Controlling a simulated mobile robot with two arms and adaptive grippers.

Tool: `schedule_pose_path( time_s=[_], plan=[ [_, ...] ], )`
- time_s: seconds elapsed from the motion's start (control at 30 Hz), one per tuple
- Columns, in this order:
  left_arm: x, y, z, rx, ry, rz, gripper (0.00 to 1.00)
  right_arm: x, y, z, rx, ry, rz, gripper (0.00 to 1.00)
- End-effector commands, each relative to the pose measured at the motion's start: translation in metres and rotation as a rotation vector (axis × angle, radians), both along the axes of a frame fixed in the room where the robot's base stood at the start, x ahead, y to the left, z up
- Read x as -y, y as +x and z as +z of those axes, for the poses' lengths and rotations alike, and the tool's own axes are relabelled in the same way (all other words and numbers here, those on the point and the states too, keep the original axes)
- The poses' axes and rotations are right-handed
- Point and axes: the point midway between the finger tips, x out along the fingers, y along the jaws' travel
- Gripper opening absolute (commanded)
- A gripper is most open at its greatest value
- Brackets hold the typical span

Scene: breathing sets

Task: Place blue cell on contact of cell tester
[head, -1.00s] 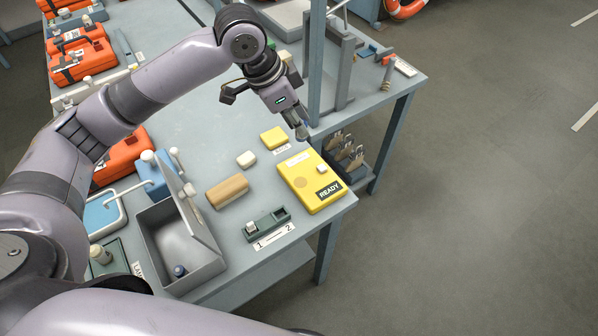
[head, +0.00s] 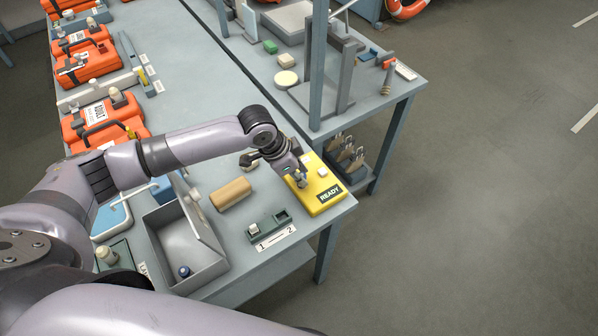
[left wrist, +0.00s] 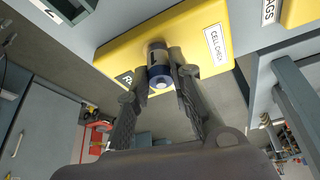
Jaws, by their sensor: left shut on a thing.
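The yellow cell tester (head: 327,207), marked READY, lies flat near the table's right corner. In the left wrist view its yellow face (left wrist: 112,50) carries a "CELL CHECK" label. My left gripper (head: 301,182) is over the tester's left-middle part, where it hides the round contact. In the left wrist view the gripper (left wrist: 162,72) is shut on the blue cell (left wrist: 158,63), a dark cylinder with a blue end. The cell's far end is at the yellow face; I cannot tell whether it touches the contact. My right gripper is out of view.
A small rack (head: 270,227) marked 1 and 2 has a pale piece in slot 1; slot 2 looks empty. A grey open bin (head: 165,226) holds another blue-ended cell (head: 185,271). A tan block (head: 231,194) lies left of the tester.

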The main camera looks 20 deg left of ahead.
Motion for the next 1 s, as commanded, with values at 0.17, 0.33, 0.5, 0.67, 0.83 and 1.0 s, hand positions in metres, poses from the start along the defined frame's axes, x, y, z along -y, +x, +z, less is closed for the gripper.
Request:
schedule_pose_path(
  time_s=[0.17, 0.33, 0.5, 0.67, 0.83, 1.0],
  plan=[
    [0.0004, 0.0004, 0.0003, 0.002, -0.001, -0.001, 0.0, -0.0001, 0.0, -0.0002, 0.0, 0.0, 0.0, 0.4],
    [0.0004, 0.0004, -0.0026, 0.001, -0.001, 0.0, 0.21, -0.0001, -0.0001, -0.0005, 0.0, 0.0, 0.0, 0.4],
    [0.0004, 0.0004, -0.0021, 0.001, -0.001, 0.0, 0.32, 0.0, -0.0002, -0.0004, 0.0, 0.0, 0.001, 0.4],
    [0.0003, 0.0004, -0.002, 0.001, -0.001, 0.0, 0.4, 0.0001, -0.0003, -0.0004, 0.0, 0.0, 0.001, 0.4],
    [0.0002, 0.0004, -0.0019, 0.001, -0.001, 0.0, 0.4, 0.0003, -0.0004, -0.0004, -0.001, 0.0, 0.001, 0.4],
    [-0.0008, 0.0001, 0.0028, 0.001, 0.0, 0.0, 0.4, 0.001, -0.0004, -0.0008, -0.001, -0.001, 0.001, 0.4]
  ],
)
